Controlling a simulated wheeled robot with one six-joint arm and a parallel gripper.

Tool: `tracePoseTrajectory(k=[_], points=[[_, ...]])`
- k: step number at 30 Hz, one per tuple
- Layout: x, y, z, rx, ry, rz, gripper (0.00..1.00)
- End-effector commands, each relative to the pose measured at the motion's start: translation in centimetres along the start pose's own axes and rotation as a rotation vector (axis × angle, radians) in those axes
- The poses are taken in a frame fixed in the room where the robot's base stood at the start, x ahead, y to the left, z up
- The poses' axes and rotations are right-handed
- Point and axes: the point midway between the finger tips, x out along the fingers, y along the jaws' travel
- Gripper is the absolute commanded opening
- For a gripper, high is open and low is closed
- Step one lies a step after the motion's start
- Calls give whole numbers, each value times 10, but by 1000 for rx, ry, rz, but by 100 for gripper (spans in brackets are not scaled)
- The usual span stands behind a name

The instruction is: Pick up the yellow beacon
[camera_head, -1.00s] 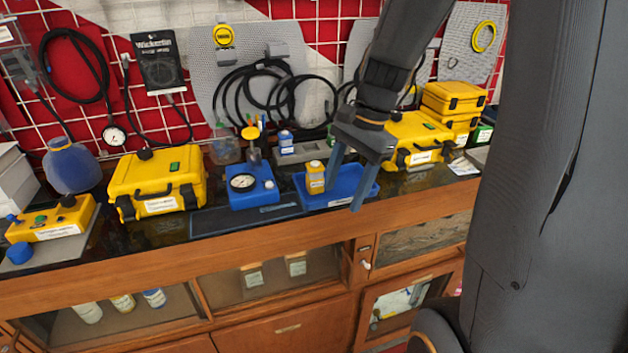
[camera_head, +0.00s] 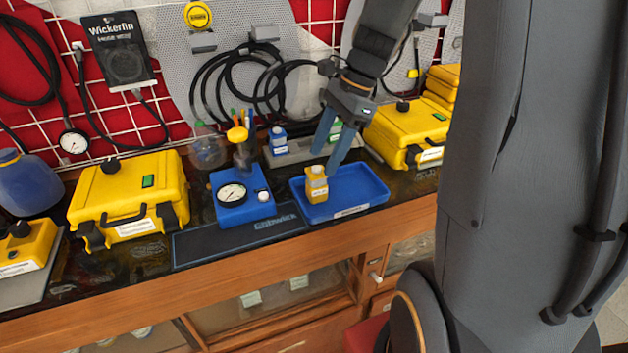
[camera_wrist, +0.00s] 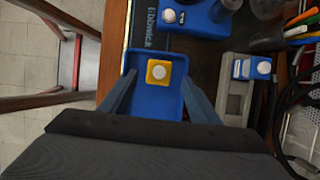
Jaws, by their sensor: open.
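The yellow beacon (camera_head: 316,184) is a small upright yellow block with a pale top. It stands in the left part of a shallow blue tray (camera_head: 362,200) on the dark bench top. In the wrist view the beacon (camera_wrist: 158,72) shows from above as a yellow square with a white round top, inside the blue tray (camera_wrist: 152,107). My gripper (camera_head: 328,156) is open and empty, with blue fingers pointing down above the tray. In the wrist view its fingers (camera_wrist: 157,92) flank the tray area, with the beacon ahead and roughly between them. No contact with the beacon shows.
A blue gauge box (camera_head: 240,205) stands left of the tray. A yellow case (camera_head: 128,195) stands further left and another yellow case (camera_head: 405,135) at the right. A dark mat (camera_head: 225,243) lies in front.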

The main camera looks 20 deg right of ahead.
Motion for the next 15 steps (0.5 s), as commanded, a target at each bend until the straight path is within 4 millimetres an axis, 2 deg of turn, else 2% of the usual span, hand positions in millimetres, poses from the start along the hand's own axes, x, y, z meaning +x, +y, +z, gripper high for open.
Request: tracePoseTrajectory(k=[15], points=[[60,2,-2,0,0,1,56]])
